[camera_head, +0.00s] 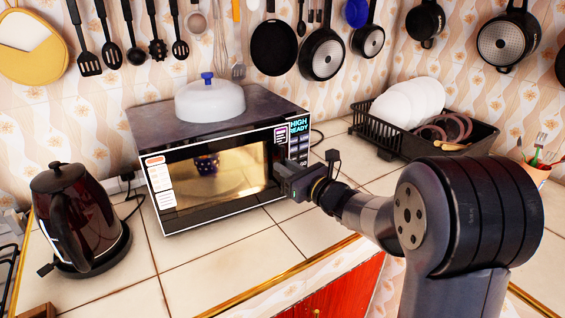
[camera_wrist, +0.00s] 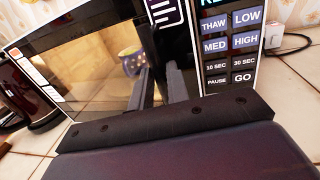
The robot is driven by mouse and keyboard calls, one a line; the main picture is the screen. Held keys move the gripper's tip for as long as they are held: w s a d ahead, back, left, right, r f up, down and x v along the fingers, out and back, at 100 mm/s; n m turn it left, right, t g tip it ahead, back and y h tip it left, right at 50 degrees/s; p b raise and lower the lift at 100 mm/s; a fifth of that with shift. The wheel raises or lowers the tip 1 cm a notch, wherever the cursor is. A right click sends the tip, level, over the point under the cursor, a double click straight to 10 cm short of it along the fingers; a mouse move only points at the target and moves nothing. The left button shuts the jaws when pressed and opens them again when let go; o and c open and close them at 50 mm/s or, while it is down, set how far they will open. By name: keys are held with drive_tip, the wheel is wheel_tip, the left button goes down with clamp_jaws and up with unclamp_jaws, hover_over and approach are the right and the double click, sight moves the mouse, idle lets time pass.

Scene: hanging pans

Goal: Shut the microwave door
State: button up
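The microwave (camera_head: 225,165) stands on the tiled counter with its front towards me. Its door (camera_head: 205,175) has a gold-tinted window and looks flush with the front or nearly so; I cannot tell whether a small gap remains. A dark patterned mug (camera_head: 207,164) shows through the window.
A white lid with a blue knob (camera_head: 209,102) sits on the microwave. A dark kettle (camera_head: 80,220) stands at left. A black dish rack (camera_head: 450,135) with white plates is at right. Pans and utensils hang on the wall. The counter before the microwave is clear.

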drive_tip(key=shift+x, duration=0.8)
drive_tip(key=shift+c, duration=0.4)
clamp_jaws()
